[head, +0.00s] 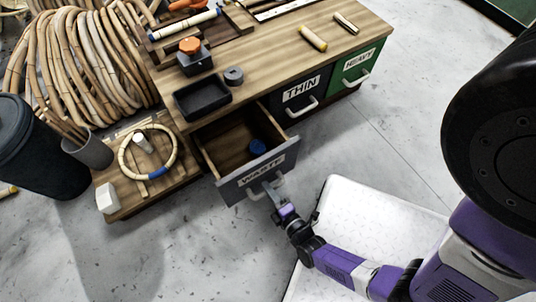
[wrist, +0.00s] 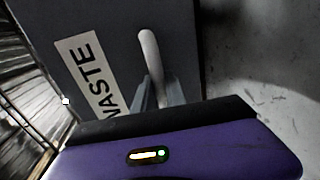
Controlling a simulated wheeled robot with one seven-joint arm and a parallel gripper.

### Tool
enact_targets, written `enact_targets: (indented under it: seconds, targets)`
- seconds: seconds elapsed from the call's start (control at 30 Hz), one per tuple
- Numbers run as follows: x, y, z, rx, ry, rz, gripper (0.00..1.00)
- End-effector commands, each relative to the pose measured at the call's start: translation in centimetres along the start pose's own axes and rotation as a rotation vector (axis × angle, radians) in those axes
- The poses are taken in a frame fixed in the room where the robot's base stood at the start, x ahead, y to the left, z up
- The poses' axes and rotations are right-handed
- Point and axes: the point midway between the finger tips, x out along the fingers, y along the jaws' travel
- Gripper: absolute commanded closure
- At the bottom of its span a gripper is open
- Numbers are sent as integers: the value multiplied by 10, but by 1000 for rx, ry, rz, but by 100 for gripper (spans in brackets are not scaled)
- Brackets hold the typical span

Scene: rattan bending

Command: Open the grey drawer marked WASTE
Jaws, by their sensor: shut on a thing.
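The grey drawer marked WASTE (head: 232,191) is pulled well out of the wooden workbench, and its inside shows. A small blue round thing (head: 257,147) lies inside it near the front. My gripper (head: 271,189) is at the drawer's front, shut on its pale handle (head: 256,195). In the wrist view the grey front (wrist: 120,20) fills the left and middle, with the white label (wrist: 88,72) turned sideways. The handle (wrist: 151,55) runs down between my gripper's fingers (wrist: 160,95), and its lower end is hidden.
Shut drawers marked THIN (head: 300,92) and HEAVY (head: 358,64) are to the right. A black tray (head: 202,98) sits on the bench top above the open drawer. A low wooden platform with a cane ring (head: 148,152) is at left.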

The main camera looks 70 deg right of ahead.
Motion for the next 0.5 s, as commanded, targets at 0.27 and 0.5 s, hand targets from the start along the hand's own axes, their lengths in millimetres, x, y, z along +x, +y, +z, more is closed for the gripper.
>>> enact_targets:
  seconds: [0.27,0.5]
  targets:
    - [0,-1,0,0,0,-2,62]
    - [-3,0,0,0,0,-2,62]
